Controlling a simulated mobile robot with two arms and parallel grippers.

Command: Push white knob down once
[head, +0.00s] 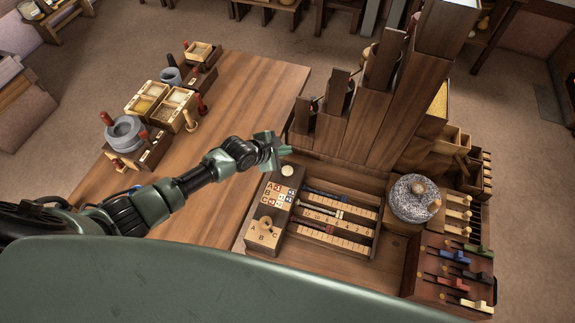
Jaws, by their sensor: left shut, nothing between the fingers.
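The white knob (288,170) is a small round cap at the far end of a narrow wooden panel (266,212) on the quern bench. My left gripper (281,147) is shut and empty. In the head view it appears just above and slightly left of the knob, with a small gap in the picture. I cannot tell its height over the knob. My right gripper is not in view.
The panel also carries lettered tiles (279,194) and a wooden A-B-C selector (264,227). Right of it are slider rows (333,213), a grey millstone (414,199) and coloured levers (455,271). Tall wooden chutes (382,120) rise behind. The left tabletop (240,100) is largely clear.

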